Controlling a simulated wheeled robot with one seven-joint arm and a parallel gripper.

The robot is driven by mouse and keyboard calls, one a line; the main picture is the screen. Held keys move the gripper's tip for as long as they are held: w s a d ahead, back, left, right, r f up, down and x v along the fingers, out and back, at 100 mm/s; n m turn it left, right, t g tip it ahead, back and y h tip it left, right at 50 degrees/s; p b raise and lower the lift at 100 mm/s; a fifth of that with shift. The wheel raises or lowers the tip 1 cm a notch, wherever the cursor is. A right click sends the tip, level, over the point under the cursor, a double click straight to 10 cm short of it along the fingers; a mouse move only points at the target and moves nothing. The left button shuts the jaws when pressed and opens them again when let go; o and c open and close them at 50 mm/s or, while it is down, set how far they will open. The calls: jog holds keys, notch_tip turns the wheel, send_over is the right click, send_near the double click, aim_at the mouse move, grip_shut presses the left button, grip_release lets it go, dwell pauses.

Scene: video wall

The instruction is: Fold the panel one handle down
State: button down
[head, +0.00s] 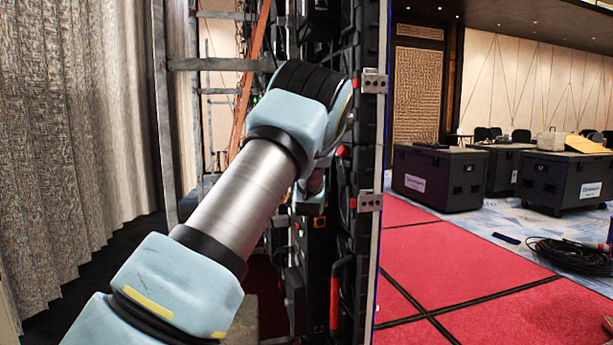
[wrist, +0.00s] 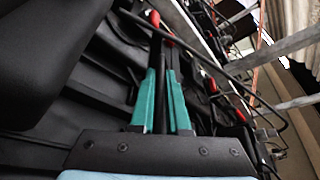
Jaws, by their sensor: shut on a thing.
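My gripper (wrist: 162,78) shows in the wrist view with its two teal fingers close together on a dark bar. The bar seems to be a black handle with a red end (wrist: 154,18) just beyond the fingertips. The handle belongs to the back of the video wall (head: 362,260), which stands edge-on in the head view. In the head view my arm's wrist hides the fingers and the held handle. I cannot read any panel number.
Another red-ended handle (head: 335,292) sits lower on the wall's back. Metal truss (head: 172,120) and a grey curtain (head: 80,130) stand to the left. Black cases (head: 440,178) and coiled cable (head: 570,255) lie right of the wall, beyond red carpet (head: 450,262).

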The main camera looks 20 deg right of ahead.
jog(key=shift+d+f+n+y+b, duration=0.2)
jog(key=shift+n+y+b, duration=0.1)
jog(key=shift+n+b, duration=0.35)
jog(key=shift+r, duration=0.1)
jog(key=c, duration=0.9)
grip_release()
jog(key=shift+d, duration=0.1)
jog(key=v, duration=1.1)
jog(key=shift+w, duration=0.1)
jog(key=shift+f, duration=0.25)
